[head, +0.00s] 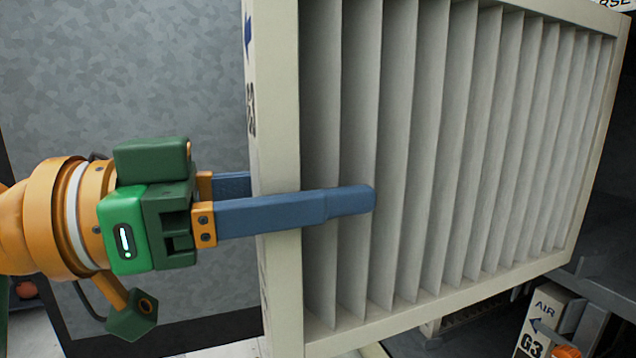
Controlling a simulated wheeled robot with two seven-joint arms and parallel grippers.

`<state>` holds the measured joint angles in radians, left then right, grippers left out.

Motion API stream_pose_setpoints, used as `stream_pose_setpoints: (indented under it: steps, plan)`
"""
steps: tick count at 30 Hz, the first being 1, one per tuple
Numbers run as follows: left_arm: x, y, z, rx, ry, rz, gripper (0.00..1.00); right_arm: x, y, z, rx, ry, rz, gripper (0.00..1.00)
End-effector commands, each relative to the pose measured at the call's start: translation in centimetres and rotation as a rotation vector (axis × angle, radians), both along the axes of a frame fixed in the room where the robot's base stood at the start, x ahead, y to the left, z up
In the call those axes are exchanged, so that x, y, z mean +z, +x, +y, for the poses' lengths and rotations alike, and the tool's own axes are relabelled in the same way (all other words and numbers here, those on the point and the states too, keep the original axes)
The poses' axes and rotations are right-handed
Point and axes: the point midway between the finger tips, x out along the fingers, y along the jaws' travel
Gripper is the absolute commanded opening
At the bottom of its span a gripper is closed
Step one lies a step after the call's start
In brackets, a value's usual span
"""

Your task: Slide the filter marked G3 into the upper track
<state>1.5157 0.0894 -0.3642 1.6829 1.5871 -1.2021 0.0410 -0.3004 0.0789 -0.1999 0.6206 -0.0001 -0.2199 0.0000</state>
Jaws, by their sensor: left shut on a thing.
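A large pleated filter (440,150) with a cream frame fills the middle and right of the head view. It stands upright, turned at an angle to me. Its left side face carries a blue arrow and a dark marking that appears to read G3. My left gripper (300,206) is shut on the filter's left frame edge. One blue finger lies across the front of the pleats; the other goes behind the frame and is mostly hidden. My right gripper is not in view. I cannot make out the upper track; the filter covers much of what is behind it.
A second cream frame (541,322) marked AIR and G3 shows at the lower right, beside grey metal ledges (605,272). Dark space lies right of the held filter. A grey mottled metal panel (120,75) stands behind at left. A partial label (612,4) shows at the top right.

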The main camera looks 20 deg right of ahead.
Motion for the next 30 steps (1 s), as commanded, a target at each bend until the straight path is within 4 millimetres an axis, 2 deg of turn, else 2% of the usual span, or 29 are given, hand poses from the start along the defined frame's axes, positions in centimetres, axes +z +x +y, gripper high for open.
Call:
stream_pose_setpoints:
  steps: [13, 30]
  plan:
    - [0.1, 0.0, -0.3, 0.0, -0.002, 0.001, 0.0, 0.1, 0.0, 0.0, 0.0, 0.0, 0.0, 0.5]
    - [0.1, 0.2, -4.2, -0.001, -0.002, 0.002, 0.0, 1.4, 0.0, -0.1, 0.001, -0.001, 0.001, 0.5]
